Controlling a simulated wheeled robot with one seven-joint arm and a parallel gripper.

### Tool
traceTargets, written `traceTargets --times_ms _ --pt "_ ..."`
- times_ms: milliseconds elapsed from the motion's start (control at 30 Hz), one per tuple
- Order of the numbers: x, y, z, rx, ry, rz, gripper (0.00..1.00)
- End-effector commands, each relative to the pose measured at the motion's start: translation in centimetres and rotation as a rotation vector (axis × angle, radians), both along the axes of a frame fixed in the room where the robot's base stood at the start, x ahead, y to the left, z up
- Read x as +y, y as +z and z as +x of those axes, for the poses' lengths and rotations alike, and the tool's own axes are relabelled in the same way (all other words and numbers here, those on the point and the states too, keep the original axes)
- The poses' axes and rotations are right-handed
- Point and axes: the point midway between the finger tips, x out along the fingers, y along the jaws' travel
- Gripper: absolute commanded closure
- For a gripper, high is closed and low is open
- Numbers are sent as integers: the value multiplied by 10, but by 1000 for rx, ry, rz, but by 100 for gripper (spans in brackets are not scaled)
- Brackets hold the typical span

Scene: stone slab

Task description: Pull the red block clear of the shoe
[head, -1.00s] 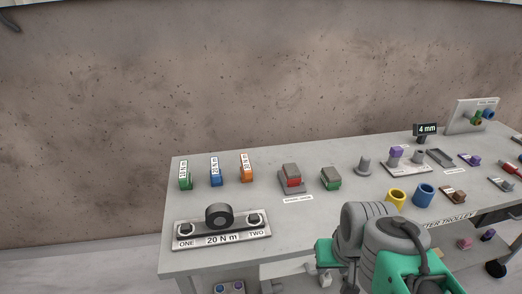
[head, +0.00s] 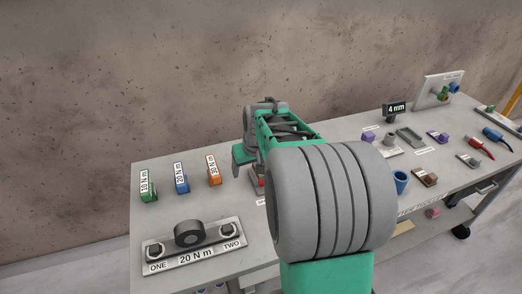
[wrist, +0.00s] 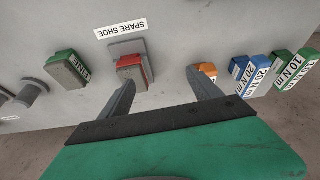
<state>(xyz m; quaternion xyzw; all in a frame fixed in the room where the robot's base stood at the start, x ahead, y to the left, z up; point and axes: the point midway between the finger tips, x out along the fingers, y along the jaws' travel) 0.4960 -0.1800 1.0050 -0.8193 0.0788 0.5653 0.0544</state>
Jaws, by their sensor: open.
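The red block (wrist: 131,68) sits in the grey shoe (wrist: 126,45), by the label SPARE SHOE, in the wrist view. My gripper (wrist: 160,80) is open and empty, its two fingers reaching over the table. The left finger overlaps the lower edge of the red block in the picture; I cannot tell if they touch. The right finger is near the orange block. In the head view my arm hides most of the shoe, and only a bit of red (head: 258,182) shows beside my gripper.
A green block with a grey top (wrist: 67,69) stands left of the shoe in the wrist view. A 20 N m plate (head: 191,245) lies near the table's front.

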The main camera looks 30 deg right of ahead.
Motion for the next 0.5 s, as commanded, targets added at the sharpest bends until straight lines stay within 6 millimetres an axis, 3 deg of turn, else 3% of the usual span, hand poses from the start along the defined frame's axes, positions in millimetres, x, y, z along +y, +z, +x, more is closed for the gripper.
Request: traceTargets --times_ms 33,100,167,500 --pt "-29 -3 7 -3 -29 2 24" --pt "-55 -11 13 -15 -47 -1 24" --pt "-68 -15 17 -23 -56 -3 24" --pt "-78 -63 35 -24 -61 -4 24"
